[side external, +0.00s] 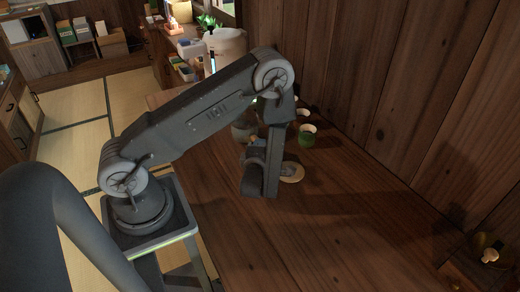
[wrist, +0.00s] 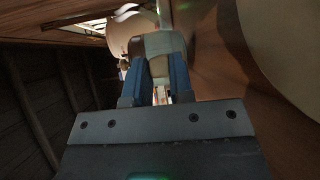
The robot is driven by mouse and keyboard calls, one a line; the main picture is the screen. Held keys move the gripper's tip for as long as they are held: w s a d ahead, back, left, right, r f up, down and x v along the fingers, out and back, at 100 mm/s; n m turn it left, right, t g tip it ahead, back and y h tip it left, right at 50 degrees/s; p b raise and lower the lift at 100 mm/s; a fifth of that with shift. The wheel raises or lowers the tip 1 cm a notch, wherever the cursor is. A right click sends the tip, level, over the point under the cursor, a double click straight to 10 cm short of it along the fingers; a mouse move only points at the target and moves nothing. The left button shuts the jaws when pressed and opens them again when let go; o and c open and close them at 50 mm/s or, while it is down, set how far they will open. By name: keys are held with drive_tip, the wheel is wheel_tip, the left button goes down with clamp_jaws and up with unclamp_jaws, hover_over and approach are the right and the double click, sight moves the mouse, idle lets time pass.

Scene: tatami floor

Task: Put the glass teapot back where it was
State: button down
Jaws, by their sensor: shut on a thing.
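In the wrist view, the two blue fingers of my gripper (wrist: 157,82) are closed on a pale, partly see-through thing (wrist: 158,44) with a brownish part at its left. It looks like part of the glass teapot, but its full shape cannot be made out. In the side external view, a greyish, glassy body (side external: 240,131) shows partly behind my arm, above the wooden counter. My arm hides the fingers there, so I cannot tell whether the body touches the counter. A round, pale coaster-like piece (side external: 292,173) lies on the counter just right of my wrist.
A green cup (side external: 307,136) and a pale cup (side external: 303,114) stand right of my arm, near the wooden wall (side external: 440,100). A large cream vessel (side external: 228,44) stands behind. A dark tray (side external: 480,262) is at the lower right. The front counter (side external: 340,240) is clear.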

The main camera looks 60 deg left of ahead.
drive_tip(key=shift+f, duration=0.3)
drive_tip(key=c, duration=1)
unclamp_jaws()
drive_tip(key=shift+f, duration=0.1)
